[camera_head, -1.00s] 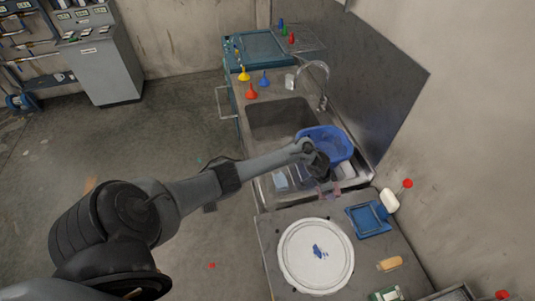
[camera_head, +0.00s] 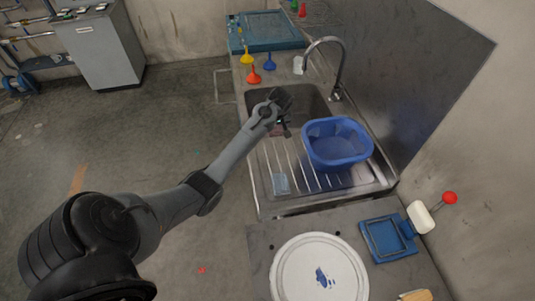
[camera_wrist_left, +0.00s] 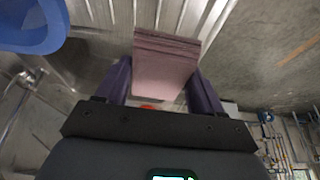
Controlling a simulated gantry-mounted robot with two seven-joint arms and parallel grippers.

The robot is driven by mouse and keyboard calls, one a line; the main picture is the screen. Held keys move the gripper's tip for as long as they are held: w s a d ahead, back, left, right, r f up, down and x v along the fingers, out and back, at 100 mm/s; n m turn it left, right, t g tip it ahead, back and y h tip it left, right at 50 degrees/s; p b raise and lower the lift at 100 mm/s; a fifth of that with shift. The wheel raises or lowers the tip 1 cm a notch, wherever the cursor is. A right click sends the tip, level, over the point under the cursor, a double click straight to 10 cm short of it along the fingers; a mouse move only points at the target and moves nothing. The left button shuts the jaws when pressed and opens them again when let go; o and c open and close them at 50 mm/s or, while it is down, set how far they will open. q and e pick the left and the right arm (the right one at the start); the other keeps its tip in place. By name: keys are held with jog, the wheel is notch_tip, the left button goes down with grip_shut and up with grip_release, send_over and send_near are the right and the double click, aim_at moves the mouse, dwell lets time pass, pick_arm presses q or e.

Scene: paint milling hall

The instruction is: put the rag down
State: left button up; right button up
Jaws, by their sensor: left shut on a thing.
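My left gripper (camera_head: 283,128) is over the near left edge of the sink bowl (camera_head: 312,103), left of the blue basin. It is shut on a folded pinkish rag; in the left wrist view the rag (camera_wrist_left: 166,62) sits between the two dark purple fingers. In the head view only a small part of the rag (camera_head: 276,131) shows beside the gripper. The ribbed drainboard (camera_head: 295,166) lies below; I cannot tell whether the rag touches any surface. My right gripper is not in view.
The tap (camera_head: 340,65) rises behind the bowl. Coloured funnels (camera_head: 254,75) stand beyond. A white round lid (camera_head: 318,270) is nearer.

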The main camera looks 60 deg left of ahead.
pick_arm(q)
jog(key=f, duration=0.1)
jog(key=f+b, duration=0.1)
jog(key=f, duration=0.2)
jog(key=shift+s+d+b, duration=0.2)
jog(key=shift+s+b, duration=0.1)
jog(key=shift+b, duration=0.1)
send_over(273, 151)
jog(key=d, duration=0.1)
jog(key=f, duration=0.4)
jog(key=shift+s+d+f, duration=0.15)
jog(key=shift+s+f, duration=0.25)
jog(key=shift+f, duration=2.5)
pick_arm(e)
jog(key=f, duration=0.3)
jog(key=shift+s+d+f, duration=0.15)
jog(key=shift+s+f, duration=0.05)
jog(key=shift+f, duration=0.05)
pick_arm(q)
jog(key=shift+w, duration=0.1)
jog(key=shift+f+b, duration=0.1)
jog(key=shift+b, duration=0.2)
